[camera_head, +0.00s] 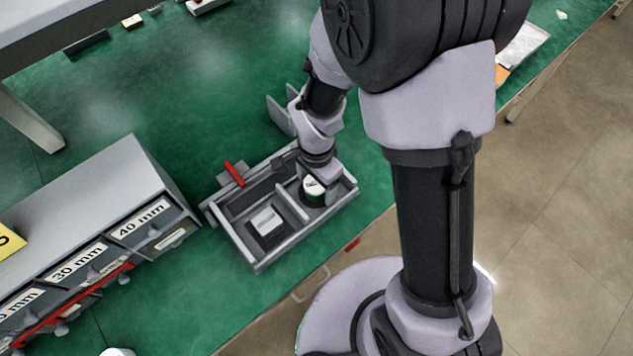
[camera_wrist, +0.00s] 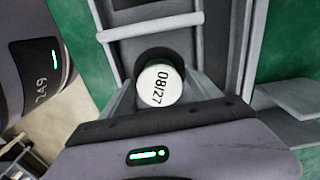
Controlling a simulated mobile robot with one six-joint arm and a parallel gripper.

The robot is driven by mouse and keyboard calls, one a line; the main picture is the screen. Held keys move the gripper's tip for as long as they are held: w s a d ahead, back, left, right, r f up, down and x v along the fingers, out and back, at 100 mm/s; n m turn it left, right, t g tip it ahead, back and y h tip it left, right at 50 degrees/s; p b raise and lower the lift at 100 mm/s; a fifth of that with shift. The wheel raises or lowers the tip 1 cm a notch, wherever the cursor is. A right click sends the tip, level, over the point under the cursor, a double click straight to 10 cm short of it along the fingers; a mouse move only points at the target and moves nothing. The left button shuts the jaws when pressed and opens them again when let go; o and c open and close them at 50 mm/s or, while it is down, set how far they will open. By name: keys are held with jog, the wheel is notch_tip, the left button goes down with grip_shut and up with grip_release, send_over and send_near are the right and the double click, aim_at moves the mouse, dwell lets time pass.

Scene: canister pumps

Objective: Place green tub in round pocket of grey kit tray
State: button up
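The grey kit tray (camera_head: 258,263) sits on the green bench near its front edge, with divided compartments. The tub (camera_head: 313,192), white-lidded with a dark greenish side, is in its right compartment area. In the wrist view the lid of the tub (camera_wrist: 161,84) reads "08/27", with a dark area behind it. My gripper (camera_wrist: 168,86) reaches down to the tub, with a grey finger on each side of the lid. Whether the fingers press on it, and whether the tub rests on the tray floor, I cannot tell. The round pocket's rim is not clearly visible.
A square item with a white label (camera_head: 266,222) lies in the tray's left compartment. A red-handled clamp-like part (camera_head: 234,173) is at the tray's back left edge. A grey drawer cabinet (camera_head: 110,215) stands left. Bench behind the tray is mostly clear.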

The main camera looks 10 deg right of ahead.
notch_tip(320, 180, up, 22)
jog(key=s+d+n+t+y+p, duration=0.1)
jog(key=s+d+n+t+p, duration=0.15)
jog(key=p, duration=0.25)
jog(key=s+d+r+n+t+y, duration=0.1)
jog(key=s+d+r+n+t, duration=0.2)
jog(key=s+r, duration=0.5)
jog(key=shift+s+d+r+n, duration=0.2)
jog(key=shift+d+r+n, duration=0.15)
jog(key=shift+r, duration=0.6)
jog(key=shift+a, duration=0.1)
